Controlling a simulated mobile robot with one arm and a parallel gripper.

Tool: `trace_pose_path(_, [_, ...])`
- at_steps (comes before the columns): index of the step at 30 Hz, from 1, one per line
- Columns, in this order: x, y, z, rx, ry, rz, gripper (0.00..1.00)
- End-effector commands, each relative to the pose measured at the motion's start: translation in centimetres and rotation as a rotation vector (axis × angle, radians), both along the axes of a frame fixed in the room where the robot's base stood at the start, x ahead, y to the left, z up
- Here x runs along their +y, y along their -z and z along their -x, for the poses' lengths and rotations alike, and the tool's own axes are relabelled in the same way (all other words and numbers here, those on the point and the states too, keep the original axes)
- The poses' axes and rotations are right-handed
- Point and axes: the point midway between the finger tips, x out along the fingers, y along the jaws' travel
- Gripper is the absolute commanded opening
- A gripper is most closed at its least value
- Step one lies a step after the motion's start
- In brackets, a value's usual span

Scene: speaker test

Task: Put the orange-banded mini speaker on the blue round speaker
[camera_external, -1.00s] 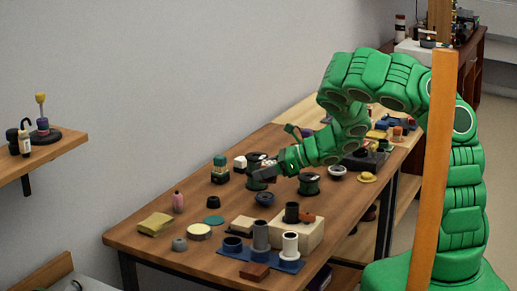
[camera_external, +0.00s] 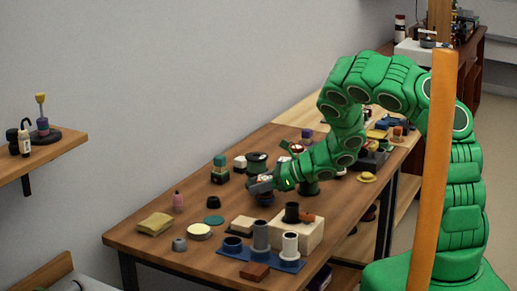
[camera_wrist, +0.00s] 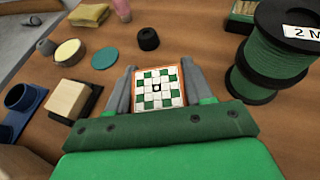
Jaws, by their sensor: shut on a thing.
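My gripper (camera_external: 262,184) is low over the middle of the table, above the blue round speaker (camera_external: 264,199), a dark navy round thing whose top is partly hidden by the gripper. In the wrist view, the fingers of my gripper (camera_wrist: 157,88) stand on both sides of a small square thing and are shut on it. It has a green and white checkered face with an orange-brown edge, and I take it for the orange-banded mini speaker (camera_wrist: 157,88). The blue speaker is hidden in the wrist view, and I cannot tell whether the two touch.
A black and green reel (camera_wrist: 270,55) stands close to the right in the wrist view. A small black cup (camera_wrist: 148,39) and a green disc (camera_wrist: 104,58) lie ahead.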

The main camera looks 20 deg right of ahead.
Motion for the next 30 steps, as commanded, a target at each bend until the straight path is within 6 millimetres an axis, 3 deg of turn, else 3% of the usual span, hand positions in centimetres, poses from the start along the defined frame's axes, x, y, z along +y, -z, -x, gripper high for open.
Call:
trace_pose_path(8, [0.0,0.2,0.0,-0.001,0.000,0.000,0.18])
trace_pose_path(9, [0.0,0.2,0.0,-0.001,0.000,0.000,0.53])
trace_pose_path(14, [0.0,0.2,0.0,-0.001,0.001,0.001,0.77])
trace_pose_path(25, [0.0,-0.1,0.0,-0.001,0.000,0.000,0.77])
trace_pose_path(30, [-1.3,-0.6,0.4,-0.002,0.002,0.004,0.77])
